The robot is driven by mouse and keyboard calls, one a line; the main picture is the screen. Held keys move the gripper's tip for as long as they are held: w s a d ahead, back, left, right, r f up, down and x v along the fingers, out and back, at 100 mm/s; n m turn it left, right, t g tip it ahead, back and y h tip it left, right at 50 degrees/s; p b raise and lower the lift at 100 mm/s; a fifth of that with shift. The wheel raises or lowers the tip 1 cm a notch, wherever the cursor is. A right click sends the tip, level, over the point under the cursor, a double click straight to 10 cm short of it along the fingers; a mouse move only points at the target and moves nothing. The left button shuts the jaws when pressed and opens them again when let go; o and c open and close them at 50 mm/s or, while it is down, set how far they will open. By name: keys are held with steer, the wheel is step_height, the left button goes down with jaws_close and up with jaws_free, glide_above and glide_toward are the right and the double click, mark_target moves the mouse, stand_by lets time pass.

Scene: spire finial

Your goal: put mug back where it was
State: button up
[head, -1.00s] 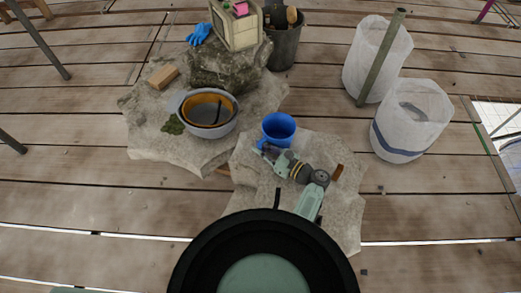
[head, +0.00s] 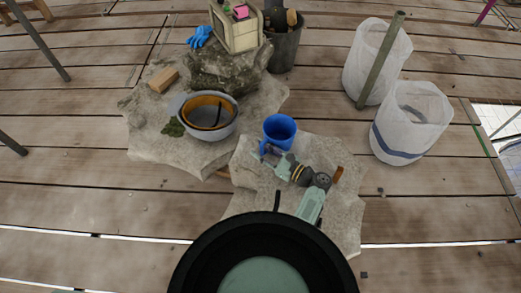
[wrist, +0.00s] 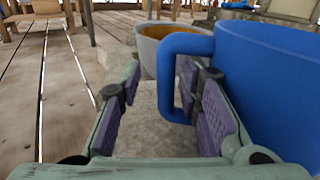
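The blue mug (head: 280,134) is on the near pale stone slab, just beyond my gripper in the head view. In the wrist view the mug (wrist: 270,85) fills the right side, and its handle (wrist: 168,80) faces my gripper. My gripper (head: 268,156) is open. In the wrist view its fingers (wrist: 160,95) are spread, with the handle's outer bar between them and clear of the left finger. The right finger is close to the mug wall and overlaps the handle's opening. I cannot tell whether it touches. The mug's base is hidden.
A grey bowl (head: 229,128) with an orange bowl inside stands on the left slab, with a wooden block (head: 163,78) behind it. A dark bucket (head: 284,50) stands behind. Two whitish sacks (head: 411,125) are at right. The plank floor at left is mostly clear.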

steer(key=p+v, duration=0.1)
steer(key=v, duration=1)
steer(key=shift+s+d+f, duration=0.1)
steer(key=shift+s+d, duration=0.1)
